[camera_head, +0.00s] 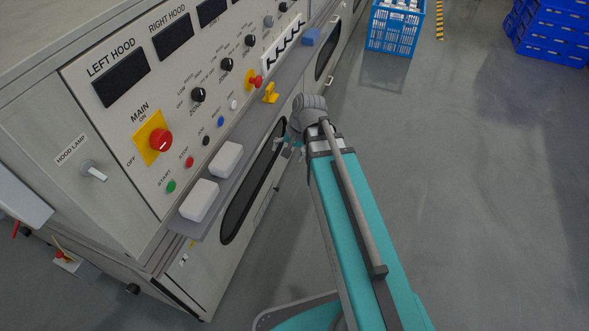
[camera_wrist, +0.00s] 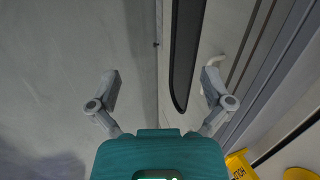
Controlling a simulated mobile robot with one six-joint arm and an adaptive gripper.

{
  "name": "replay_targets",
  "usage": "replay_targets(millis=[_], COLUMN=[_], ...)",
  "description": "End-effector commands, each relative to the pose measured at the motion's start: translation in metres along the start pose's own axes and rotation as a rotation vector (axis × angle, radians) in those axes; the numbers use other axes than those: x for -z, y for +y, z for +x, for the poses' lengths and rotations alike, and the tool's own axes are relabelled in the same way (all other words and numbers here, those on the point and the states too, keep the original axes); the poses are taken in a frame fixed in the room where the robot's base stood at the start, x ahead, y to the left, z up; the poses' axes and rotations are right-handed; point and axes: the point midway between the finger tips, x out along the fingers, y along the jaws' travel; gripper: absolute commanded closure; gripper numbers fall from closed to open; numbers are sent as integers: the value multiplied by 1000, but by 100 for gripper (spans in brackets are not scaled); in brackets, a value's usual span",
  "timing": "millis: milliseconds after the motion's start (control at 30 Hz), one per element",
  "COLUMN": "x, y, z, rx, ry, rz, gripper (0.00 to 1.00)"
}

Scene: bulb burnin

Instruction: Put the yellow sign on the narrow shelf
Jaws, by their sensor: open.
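A small yellow sign (camera_head: 270,92) stands on the narrow grey shelf (camera_head: 250,127) that runs along the front of the control panel. In the wrist view a yellow piece with dark lettering, apparently the sign (camera_wrist: 239,165), shows at the lower right edge, partly cut off. My gripper (camera_wrist: 161,85) is open and empty, with its two fingers spread apart. In the head view it is mostly hidden by my wrist, in front of the cabinet and a little right of and below the sign. It is apart from the sign.
Two white boxes (camera_head: 213,179) sit at the shelf's near end, and a blue block (camera_head: 310,37) at its far part. Knobs and a red main switch (camera_head: 160,140) stick out from the panel. A blue crate (camera_head: 396,27) stands on the floor behind.

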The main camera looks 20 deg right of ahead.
Motion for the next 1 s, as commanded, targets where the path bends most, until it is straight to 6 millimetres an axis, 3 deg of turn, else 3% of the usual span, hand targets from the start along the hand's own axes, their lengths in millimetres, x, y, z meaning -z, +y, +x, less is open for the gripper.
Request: replay_targets(millis=[33,133,400,1000], x=[-14,-28,-48,-49], y=[6,18,37,36], z=[2,4,2,-6], rx=[-51,-150,-311,-327], ry=[5,10,-5,-8], rz=[-88,-261,-531,-558], gripper=[0,0,0,0])
